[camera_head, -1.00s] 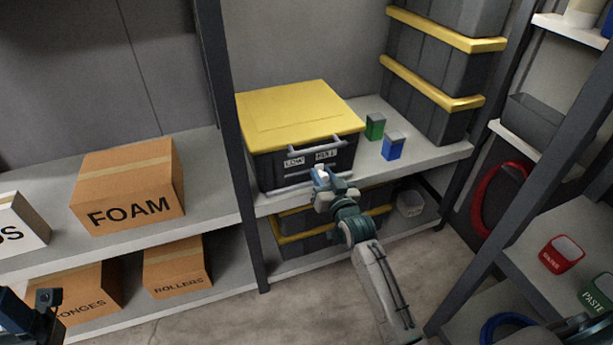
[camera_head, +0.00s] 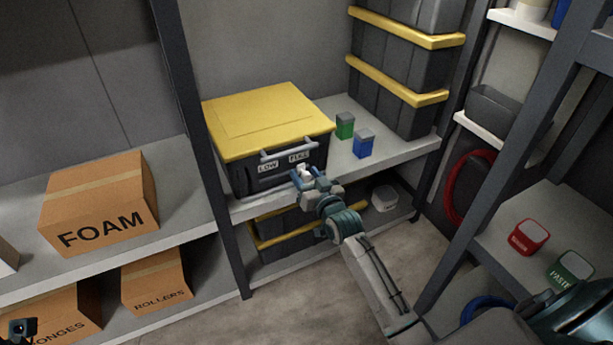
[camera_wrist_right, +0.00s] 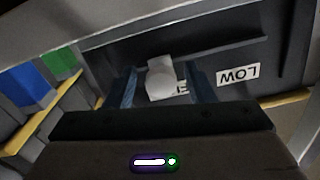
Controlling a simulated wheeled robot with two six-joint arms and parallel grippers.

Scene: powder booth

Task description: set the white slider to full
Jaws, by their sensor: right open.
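A black box with a yellow lid (camera_head: 268,115) stands on the grey shelf. Its front carries a LOW label (camera_head: 268,166) on the left and a FULL label (camera_head: 298,156) on the right. The white slider (camera_head: 305,170) is below the FULL label. In the right wrist view its white knob (camera_wrist_right: 160,78) partly covers the FULL label. My right gripper (camera_head: 304,175) is open, with one finger on each side of the knob; contact cannot be told. My left gripper (camera_head: 20,328) shows only as a dark part at the lower left corner.
A green block (camera_head: 345,127) and a blue block (camera_head: 363,145) stand right of the box. A grey handle bar (camera_head: 290,147) juts out above the labels. A dark shelf post (camera_head: 195,130) stands to the left. Stacked bins (camera_head: 405,70) fill the back right.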

